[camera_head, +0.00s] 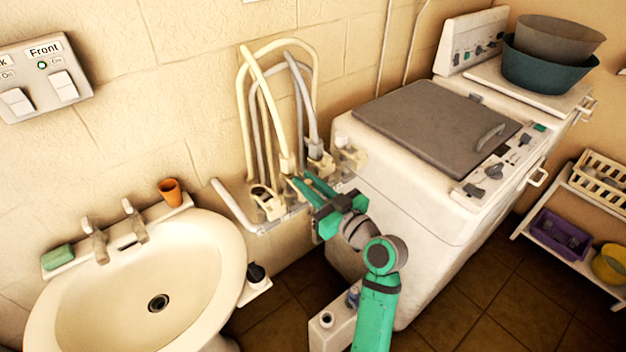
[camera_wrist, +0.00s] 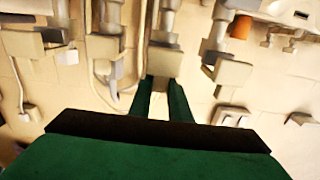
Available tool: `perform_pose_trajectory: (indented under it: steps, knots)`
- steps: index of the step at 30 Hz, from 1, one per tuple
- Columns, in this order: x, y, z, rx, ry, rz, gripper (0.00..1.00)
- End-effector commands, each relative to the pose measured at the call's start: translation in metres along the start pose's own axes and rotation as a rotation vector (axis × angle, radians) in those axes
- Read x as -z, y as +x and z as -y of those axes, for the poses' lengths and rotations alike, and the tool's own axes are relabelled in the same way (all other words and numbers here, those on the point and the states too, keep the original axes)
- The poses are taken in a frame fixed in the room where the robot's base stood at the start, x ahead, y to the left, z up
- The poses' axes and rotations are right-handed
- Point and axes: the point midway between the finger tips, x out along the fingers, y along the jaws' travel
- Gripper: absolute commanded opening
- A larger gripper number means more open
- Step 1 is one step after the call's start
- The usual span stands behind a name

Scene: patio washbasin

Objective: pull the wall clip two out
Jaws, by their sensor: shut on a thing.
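Several beige wall clips stand in a row on a rail low on the wall, with pale hoses looping above them. My gripper (camera_head: 297,181) reaches the row from the lower right. Its green fingers are shut on a beige wall clip (camera_wrist: 164,61), second from the left in the head view; no number is visible on it. In the wrist view, my gripper (camera_wrist: 163,84) has its fingertips on either side of the clip's block. One neighbouring clip (camera_head: 268,203) is left of the fingers. Another (camera_head: 320,160) is to the right. The fingers partly hide the held clip in the head view.
A washbasin (camera_head: 217,285) with an orange cup (camera_head: 171,191) stands left of the rail. A white washing machine (camera_head: 400,190) is close on the right of my arm. Hoses (camera_head: 243,110) crowd the clips. A small white stand (camera_head: 330,330) is below my arm.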

Motion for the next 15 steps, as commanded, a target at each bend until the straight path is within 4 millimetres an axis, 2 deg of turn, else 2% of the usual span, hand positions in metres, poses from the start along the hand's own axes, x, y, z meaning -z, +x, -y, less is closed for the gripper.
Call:
perform_pose_trajectory:
  steps: [5, 6, 7, 15]
  knots:
    - [-0.0008, -0.0029, -0.0009, -0.001, 0.002, 0.002, 0.0]
    - [-0.0008, -0.003, -0.001, -0.002, 0.002, 0.002, 0.27]
    - [-0.0008, -0.0029, -0.001, -0.002, 0.002, 0.002, 0.34]
    - [-0.0006, -0.001, 0.0008, 0.002, 0.002, 0.001, 0.36]
